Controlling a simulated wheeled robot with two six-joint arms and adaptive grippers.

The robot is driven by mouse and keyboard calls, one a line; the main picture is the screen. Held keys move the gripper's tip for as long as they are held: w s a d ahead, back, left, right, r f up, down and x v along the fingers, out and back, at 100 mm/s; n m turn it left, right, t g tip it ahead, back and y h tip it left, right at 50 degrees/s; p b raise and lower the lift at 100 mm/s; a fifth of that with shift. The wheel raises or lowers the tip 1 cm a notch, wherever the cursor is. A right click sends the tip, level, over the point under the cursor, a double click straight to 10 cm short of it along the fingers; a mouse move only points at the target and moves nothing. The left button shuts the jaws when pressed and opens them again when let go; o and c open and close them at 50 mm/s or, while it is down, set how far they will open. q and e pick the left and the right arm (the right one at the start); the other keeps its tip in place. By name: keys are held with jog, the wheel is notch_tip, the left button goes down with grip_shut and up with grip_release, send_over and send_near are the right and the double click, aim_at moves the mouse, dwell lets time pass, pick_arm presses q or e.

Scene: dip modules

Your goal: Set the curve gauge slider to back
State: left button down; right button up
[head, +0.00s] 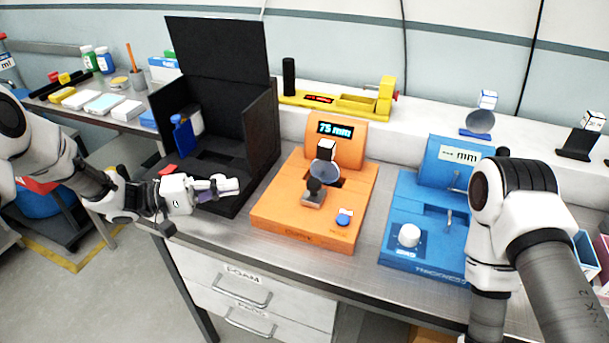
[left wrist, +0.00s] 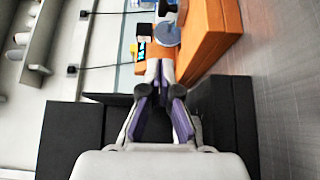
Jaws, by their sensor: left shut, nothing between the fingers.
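The orange gauge (head: 272,213) stands on the bench in the middle of the head view, its display reading 75 mm; its front lettering is too small to read surely. A dark-knobbed slider (head: 314,190) sits on its front deck, below a round lens (head: 325,170). My left gripper (head: 236,187) is shut and empty, left of the orange gauge and apart from it, over the black box's front area. In the left wrist view, its fingertips (left wrist: 160,66) point towards the orange gauge (left wrist: 207,45). My right arm shows at the right; its gripper is not visible.
An open black box (head: 263,130) stands left of the orange gauge, with a blue bottle (head: 182,137) inside. A blue gauge (head: 398,238) stands to the right, partly behind my right arm. A yellow instrument (head: 355,103) lies on the ledge behind.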

aim_at(314, 191)
pick_arm(q)
jog(key=p+x, duration=0.1)
jog(key=x, duration=1.5)
jog(key=shift+w+d+f, duration=0.1)
jog(key=shift+d, duration=0.1)
